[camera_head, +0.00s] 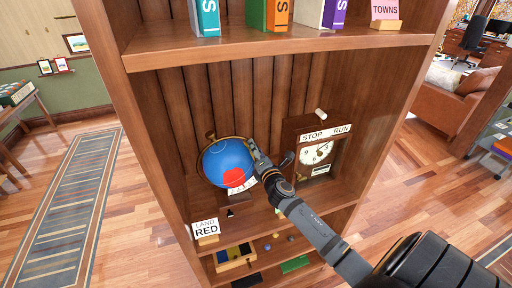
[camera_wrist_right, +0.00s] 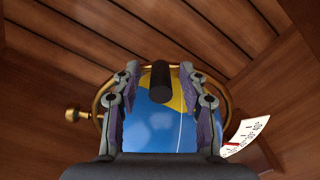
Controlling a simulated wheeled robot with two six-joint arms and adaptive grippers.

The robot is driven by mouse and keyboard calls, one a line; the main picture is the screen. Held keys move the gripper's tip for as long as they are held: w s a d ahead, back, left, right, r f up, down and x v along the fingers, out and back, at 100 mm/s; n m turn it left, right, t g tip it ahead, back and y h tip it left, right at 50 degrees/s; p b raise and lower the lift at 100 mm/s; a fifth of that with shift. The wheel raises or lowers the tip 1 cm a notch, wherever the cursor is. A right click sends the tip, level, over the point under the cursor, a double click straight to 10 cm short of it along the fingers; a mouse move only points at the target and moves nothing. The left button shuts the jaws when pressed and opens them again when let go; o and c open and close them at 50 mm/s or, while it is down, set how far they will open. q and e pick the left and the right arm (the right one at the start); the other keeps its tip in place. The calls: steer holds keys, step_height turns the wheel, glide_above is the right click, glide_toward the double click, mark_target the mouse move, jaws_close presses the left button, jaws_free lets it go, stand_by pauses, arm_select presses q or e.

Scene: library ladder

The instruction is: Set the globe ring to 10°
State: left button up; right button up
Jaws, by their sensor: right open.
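The blue globe (camera_head: 224,165), with red and yellow patches, stands on the middle shelf inside a brass ring (camera_head: 210,136). In the right wrist view the brass ring (camera_wrist_right: 226,92) curves around the globe (camera_wrist_right: 158,130), with a brass knob at its left. A dark cylindrical peg (camera_wrist_right: 160,82) stands between the fingers of my right gripper (camera_wrist_right: 160,92), with gaps on both sides. The right gripper (camera_head: 252,152) is open at the ring's upper right side. A white scale card (camera_wrist_right: 246,136) with a red pointer (camera_wrist_right: 231,146) is beside the globe; its numbers are unreadable. My left gripper is out of view.
A dial box (camera_head: 317,153) marked STOP and RUN stands right of the globe. Side walls and the book shelf (camera_head: 280,48) above bound the space. A small open tray (camera_head: 235,262) sits below.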

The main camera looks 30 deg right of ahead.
steer(key=shift+c, duration=0.4)
jaws_close()
